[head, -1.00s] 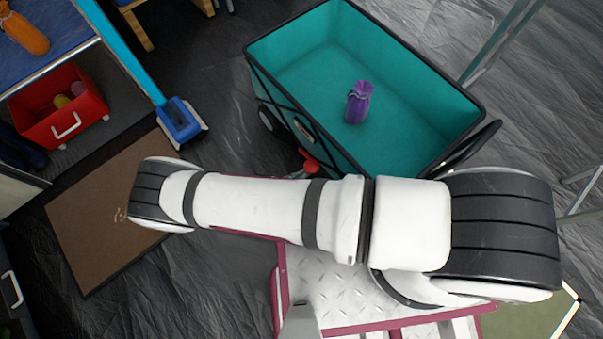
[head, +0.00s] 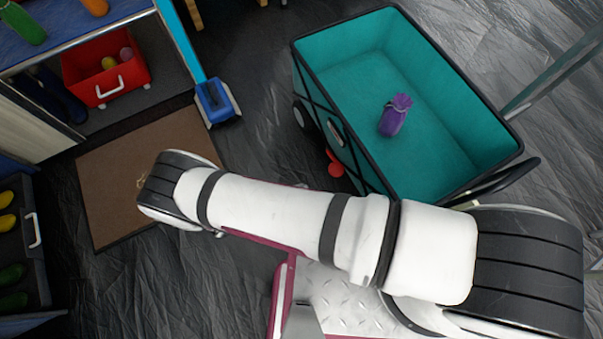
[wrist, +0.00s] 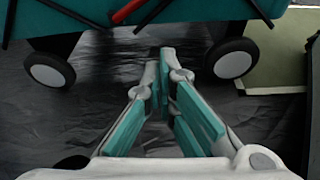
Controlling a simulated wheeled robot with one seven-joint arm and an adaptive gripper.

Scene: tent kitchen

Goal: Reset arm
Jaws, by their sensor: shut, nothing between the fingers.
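My gripper (wrist: 166,62) shows in the wrist view with its teal-padded fingers close together at the tips and nothing between them. It points at the floor between the wheels of the teal wagon and is apart from the wagon. In the head view my white arm crosses the lower middle, and my gripper is not visible there. The teal wagon (head: 345,75) stands behind the arm. A purple pouch-like item (head: 395,115) leans inside it.
A brown mat (head: 110,180) lies at left. Beyond it are a red bin (head: 100,88) with small items and a blue-headed tool (head: 214,100). A dark drawer unit (head: 30,245) stands at far left. Dark floor (head: 170,285) is clear below the mat.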

